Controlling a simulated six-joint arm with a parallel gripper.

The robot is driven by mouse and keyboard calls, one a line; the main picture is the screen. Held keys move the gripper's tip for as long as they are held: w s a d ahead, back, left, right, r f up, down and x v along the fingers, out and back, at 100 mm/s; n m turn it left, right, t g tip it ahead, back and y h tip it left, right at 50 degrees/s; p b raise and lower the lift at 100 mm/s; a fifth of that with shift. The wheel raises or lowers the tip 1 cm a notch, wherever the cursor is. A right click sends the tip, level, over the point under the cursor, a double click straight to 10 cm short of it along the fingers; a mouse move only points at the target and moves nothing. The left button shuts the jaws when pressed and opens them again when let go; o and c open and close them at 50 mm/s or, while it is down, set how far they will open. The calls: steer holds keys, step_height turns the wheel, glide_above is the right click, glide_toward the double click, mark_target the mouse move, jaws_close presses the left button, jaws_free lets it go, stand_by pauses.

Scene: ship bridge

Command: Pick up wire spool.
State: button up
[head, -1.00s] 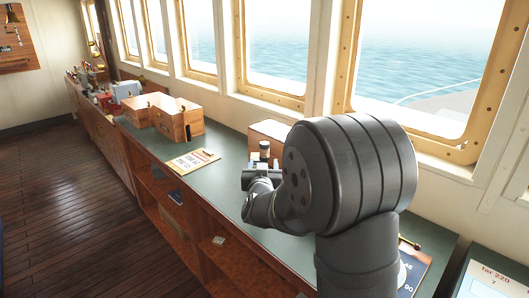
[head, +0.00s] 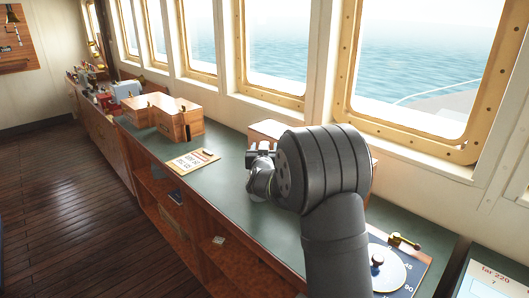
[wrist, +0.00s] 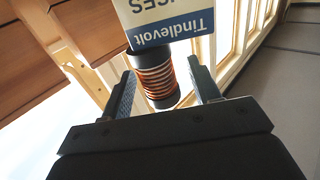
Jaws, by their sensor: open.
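The wire spool (wrist: 155,78) shows in the wrist view, with copper-coloured windings between dark ends. It lies in the space between the two fingers of my gripper (wrist: 163,76), which is open. Gaps show between the spool and both fingers, wider on the right. In the head view my gripper (head: 260,150) is over the green counter, and I cannot make out the spool there because my arm and gripper cover that spot.
A white and blue box labelled Tindlevolt (wrist: 168,22) is right by the spool's end. A wooden box (head: 268,128) stands behind my gripper by the windows. A clipboard (head: 192,160) and wooden boxes (head: 178,118) lie to the left. A round instrument (head: 378,268) is at right.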

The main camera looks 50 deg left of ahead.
steer(key=c, duration=1.1)
